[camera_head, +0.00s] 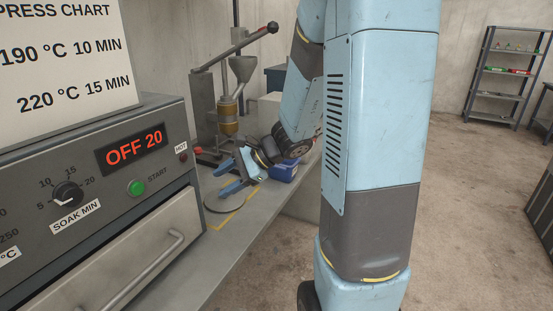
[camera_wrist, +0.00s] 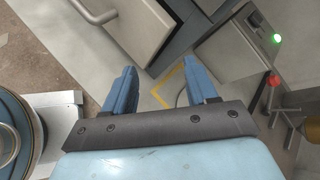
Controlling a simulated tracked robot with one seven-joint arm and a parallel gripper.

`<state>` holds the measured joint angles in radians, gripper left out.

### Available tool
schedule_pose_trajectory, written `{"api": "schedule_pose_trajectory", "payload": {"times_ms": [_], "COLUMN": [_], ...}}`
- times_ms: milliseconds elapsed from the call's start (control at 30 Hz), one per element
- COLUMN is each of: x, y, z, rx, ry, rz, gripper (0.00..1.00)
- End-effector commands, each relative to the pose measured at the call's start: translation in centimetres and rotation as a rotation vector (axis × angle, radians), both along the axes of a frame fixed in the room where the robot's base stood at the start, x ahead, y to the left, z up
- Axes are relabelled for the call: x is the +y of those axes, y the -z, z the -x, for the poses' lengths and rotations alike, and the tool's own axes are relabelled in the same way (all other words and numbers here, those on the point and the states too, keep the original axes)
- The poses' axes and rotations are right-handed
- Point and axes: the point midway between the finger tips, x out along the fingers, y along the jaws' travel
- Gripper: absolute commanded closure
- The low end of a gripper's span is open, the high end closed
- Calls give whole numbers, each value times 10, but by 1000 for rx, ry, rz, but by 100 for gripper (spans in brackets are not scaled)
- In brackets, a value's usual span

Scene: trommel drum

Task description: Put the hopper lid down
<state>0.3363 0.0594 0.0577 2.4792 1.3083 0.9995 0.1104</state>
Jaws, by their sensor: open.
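A flat round grey disc with a dark rim, which looks like the hopper lid (camera_head: 224,204), lies on the bench by a yellow taped corner. My gripper (camera_head: 228,178) is open, its two blue fingers above or beside the disc and partly covering it. I cannot tell whether they touch it. In the wrist view the fingers of my gripper (camera_wrist: 160,92) stand apart with nothing held between them. The yellow tape (camera_wrist: 168,86) and a thin curved edge show between them.
The oven (camera_head: 110,200) with its display and door handle stands close on the left. The lever press (camera_head: 205,105) rises behind my gripper. A blue bin (camera_head: 284,171) sits on the bench to its right. Shelves (camera_head: 505,70) stand far right, with open floor before them.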

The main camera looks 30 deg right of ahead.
Motion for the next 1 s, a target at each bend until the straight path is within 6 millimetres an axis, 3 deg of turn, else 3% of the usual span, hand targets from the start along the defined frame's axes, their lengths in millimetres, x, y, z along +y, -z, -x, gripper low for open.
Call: {"api": "schedule_pose_trajectory", "payload": {"times_ms": [200, 400, 700, 1000], "x": [16, 14, -9, -41], "y": [-33, -55, -91, -127], "z": [50, 91, 143, 177], "rx": [-142, -269, -463, -612], "ry": [-275, -500, -784, -966], "rz": [243, 481, 867, 1218], "gripper": [43, 43, 43, 43]}}
